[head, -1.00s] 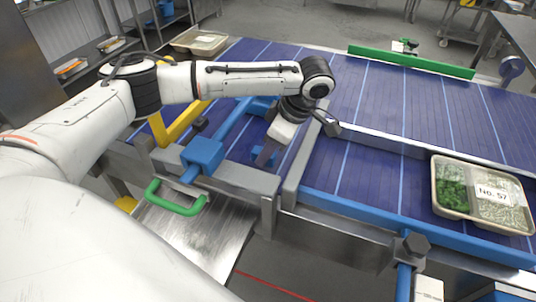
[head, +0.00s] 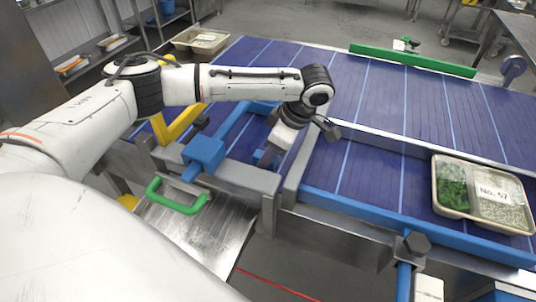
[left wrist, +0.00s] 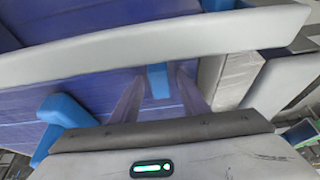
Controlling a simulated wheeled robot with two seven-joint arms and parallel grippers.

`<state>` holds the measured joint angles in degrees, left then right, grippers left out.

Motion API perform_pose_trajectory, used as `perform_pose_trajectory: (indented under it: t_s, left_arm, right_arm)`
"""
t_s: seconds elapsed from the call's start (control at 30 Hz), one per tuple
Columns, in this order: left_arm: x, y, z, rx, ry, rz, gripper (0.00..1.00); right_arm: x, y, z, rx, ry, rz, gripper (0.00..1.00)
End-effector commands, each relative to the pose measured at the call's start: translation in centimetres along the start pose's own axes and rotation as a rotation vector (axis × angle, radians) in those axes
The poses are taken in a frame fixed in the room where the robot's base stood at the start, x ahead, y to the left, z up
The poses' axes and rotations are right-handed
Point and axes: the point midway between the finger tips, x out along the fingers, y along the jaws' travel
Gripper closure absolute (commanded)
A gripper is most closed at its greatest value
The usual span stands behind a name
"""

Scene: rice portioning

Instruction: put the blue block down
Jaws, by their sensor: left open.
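The blue block (head: 257,156) is small and sits low beside my left gripper's fingers, near the conveyor's front edge. In the left wrist view, the blue block (left wrist: 158,80) shows between the two finger tips, with a gap on each side. My left gripper (head: 267,160) points down and is open. It also shows in the left wrist view (left wrist: 158,95) with its dark fingers apart. The head view partly hides the block behind the gripper. My right gripper is not in view.
The blue conveyor belt (head: 385,110) has a metal divider rail (head: 390,143) and a green bar (head: 412,60). A tray labelled No. 57 (head: 438,203) lies at the right, and another tray (head: 200,42) at the back left. A green handle (head: 176,205) stands at the front left.

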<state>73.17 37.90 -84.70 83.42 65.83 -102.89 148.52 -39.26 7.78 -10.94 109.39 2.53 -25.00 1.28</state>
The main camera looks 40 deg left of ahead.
Motion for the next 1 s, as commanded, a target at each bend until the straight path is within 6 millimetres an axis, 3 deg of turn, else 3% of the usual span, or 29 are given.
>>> perform_pose_trajectory:
  t_s: [0.17,0.5,0.7,1.0]
  left_arm:
    - [-2.6,0.1,0.1,0.002,-0.003,0.004,0.58]
    - [-10.2,0.1,-0.1,0.000,0.001,0.006,0.58]
    - [-11.7,0.1,0.0,0.000,0.001,0.004,0.58]
    - [-12.0,0.0,0.0,0.000,0.000,0.001,0.58]
  right_arm:
    - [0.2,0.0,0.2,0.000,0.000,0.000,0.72]
    - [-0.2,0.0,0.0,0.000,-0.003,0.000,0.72]
    - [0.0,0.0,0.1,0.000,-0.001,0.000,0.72]
    - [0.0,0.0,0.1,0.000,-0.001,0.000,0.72]
